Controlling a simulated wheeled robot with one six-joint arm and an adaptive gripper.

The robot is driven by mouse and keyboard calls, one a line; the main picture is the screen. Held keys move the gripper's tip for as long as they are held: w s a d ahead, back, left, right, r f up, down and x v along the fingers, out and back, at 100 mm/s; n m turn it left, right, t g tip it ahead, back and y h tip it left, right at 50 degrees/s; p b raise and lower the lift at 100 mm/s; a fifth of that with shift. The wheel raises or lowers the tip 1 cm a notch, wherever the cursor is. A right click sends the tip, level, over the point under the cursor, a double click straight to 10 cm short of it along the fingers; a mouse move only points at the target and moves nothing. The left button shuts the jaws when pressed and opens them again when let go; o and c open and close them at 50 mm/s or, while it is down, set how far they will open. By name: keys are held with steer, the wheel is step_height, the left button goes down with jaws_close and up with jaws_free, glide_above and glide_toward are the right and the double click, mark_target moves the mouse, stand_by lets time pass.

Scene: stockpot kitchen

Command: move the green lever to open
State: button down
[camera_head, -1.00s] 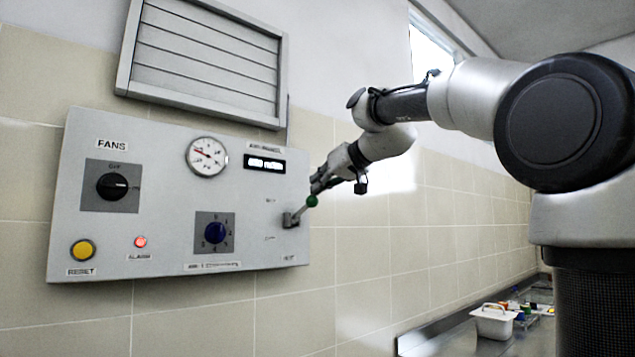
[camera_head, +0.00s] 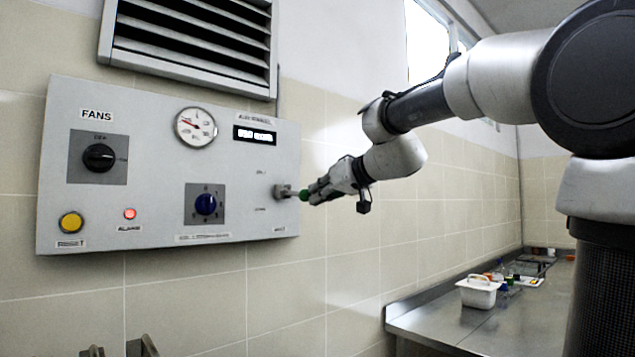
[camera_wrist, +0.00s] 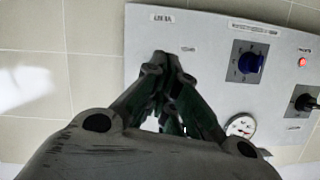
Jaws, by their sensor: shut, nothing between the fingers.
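The green lever's round knob (camera_head: 304,195) sticks out from its grey pivot (camera_head: 282,191) at the right side of the control panel (camera_head: 150,220). The lever's arm now looks nearly level. My gripper (camera_head: 313,191) is shut, with its fingertips right at the knob; I cannot tell whether they touch it. In the wrist view the shut fingers (camera_wrist: 168,60) reach toward the panel face and hide the lever. Small labels beside the lever are too blurred to read. The louvred vent (camera_head: 190,45) above the panel has its slats open.
The panel also carries a black fan knob (camera_head: 99,157), a gauge (camera_head: 196,127), a blue knob (camera_head: 205,204), a yellow button (camera_head: 71,222) and a lit red alarm lamp (camera_head: 130,213). A metal counter with a white container (camera_head: 478,292) stands lower right. Tiled wall right of the panel is clear.

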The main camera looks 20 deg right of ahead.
steer(key=shift+w+f, duration=0.1)
steer(key=shift+f, duration=0.65)
steer(key=shift+w+a+f, duration=0.1)
steer(key=shift+f, duration=0.6)
stand_by(0.3)
steer(key=shift+r, duration=0.1)
stand_by(0.3)
